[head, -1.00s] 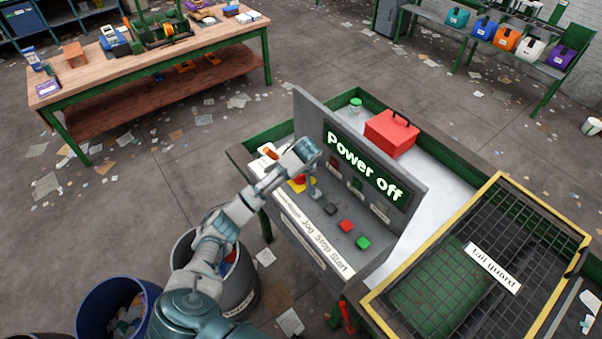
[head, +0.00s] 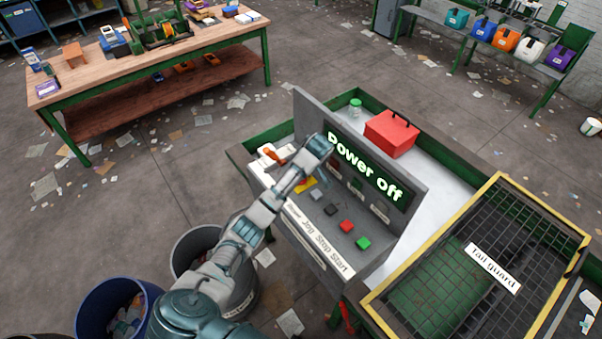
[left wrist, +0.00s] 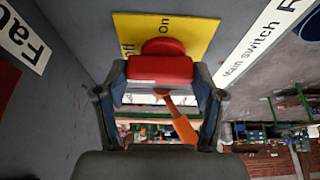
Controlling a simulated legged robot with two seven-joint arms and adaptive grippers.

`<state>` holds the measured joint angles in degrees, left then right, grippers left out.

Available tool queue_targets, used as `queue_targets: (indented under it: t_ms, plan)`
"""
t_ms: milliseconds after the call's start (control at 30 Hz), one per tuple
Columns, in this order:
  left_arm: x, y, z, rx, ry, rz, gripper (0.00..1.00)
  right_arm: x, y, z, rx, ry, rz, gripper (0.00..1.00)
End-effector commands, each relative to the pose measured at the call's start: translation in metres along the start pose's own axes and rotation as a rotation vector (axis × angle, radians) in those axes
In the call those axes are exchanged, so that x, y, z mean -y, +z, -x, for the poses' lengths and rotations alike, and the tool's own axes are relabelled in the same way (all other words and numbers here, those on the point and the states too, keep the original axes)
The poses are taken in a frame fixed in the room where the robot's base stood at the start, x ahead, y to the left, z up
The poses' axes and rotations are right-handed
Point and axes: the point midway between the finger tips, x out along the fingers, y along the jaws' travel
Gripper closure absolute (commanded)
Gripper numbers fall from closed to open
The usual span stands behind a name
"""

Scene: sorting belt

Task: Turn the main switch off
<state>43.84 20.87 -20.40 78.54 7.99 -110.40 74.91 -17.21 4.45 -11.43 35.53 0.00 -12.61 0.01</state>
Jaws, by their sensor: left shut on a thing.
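The main switch is a red knob (left wrist: 160,70) on a yellow plate (left wrist: 200,35) marked On and Off, with a "Main switch" label (left wrist: 252,52) beside it. In the left wrist view my left gripper (left wrist: 160,84) has its fingers on both sides of the knob, shut on it. In the head view my left arm covers the knob, and only part of the yellow plate (head: 307,185) shows. The panel display (head: 366,170) reads "Power off". My right gripper is not in view.
Black, red and green buttons (head: 363,243) sit along the console front. A red box (head: 391,135) and a green-lidded jar (head: 355,107) stand behind the panel. The yellow-framed tail guard (head: 480,270) is at right. Bins (head: 112,305) stand at lower left.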

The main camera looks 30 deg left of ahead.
Motion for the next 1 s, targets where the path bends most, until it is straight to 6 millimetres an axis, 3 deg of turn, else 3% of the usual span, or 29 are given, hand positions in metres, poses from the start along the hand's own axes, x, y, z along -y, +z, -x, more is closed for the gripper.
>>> queue_targets:
  t_ms: [267,300,367,733,1000]
  plan:
    - [0.001,0.004,-0.003,0.007,-0.007,-0.004,0.66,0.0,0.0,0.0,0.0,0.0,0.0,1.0]
    - [0.001,0.004,-0.003,0.007,-0.007,-0.004,0.21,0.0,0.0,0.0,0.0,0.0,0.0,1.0]
    - [0.001,0.004,-0.002,0.006,-0.005,-0.003,0.06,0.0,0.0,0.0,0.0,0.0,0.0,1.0]
    - [0.001,0.0,0.001,0.002,0.0,0.0,0.06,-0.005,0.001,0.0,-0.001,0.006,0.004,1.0]
    - [-0.005,-0.004,0.035,-0.012,0.015,-0.005,0.06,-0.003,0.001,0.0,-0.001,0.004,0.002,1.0]
